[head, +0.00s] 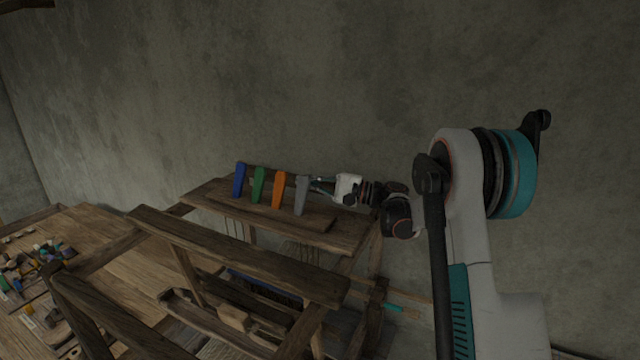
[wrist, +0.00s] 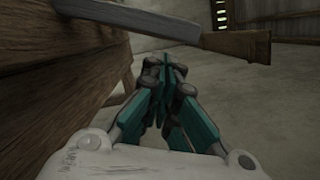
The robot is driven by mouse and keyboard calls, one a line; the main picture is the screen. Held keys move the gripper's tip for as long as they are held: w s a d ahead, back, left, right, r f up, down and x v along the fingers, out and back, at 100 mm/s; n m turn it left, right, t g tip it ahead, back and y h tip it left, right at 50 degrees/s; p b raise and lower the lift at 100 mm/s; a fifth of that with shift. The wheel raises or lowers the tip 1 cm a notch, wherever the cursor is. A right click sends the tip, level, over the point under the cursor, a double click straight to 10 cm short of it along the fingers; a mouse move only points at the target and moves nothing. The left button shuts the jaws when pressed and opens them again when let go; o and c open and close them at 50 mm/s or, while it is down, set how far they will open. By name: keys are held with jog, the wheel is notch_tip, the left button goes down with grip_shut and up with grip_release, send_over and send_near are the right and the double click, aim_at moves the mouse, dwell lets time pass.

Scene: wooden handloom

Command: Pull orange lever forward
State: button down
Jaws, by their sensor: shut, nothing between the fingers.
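The orange lever (head: 279,190) stands on the loom's wooden top, third from the left in a row of coloured levers. It leans slightly. My gripper (head: 318,184) is at the right end of the row, close behind the grey lever (head: 301,195). In the wrist view my gripper's teal fingers (wrist: 165,75) are shut together with nothing between them. A grey bar with a wooden end (wrist: 150,20) crosses above the fingers there and looks like the grey lever. The orange lever cannot be made out in the wrist view.
The blue lever (head: 239,180) and green lever (head: 259,184) stand left of the orange one. The loom's wooden beam (head: 230,252) runs in front. A bench with small coloured items (head: 40,262) is at the left. The grey wall (head: 300,80) rises behind.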

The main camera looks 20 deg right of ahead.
jog(key=shift+x, duration=1.65)
jog(key=shift+r, duration=0.1)
jog(key=shift+s+a+r+b, duration=0.3)
jog(key=shift+r, duration=0.05)
jog(key=shift+d, duration=0.15)
jog(key=v, duration=1.1)
jog(key=shift+s+d+f, duration=0.1)
jog(key=shift+s+d, duration=0.1)
jog(key=shift+d, duration=0.15)
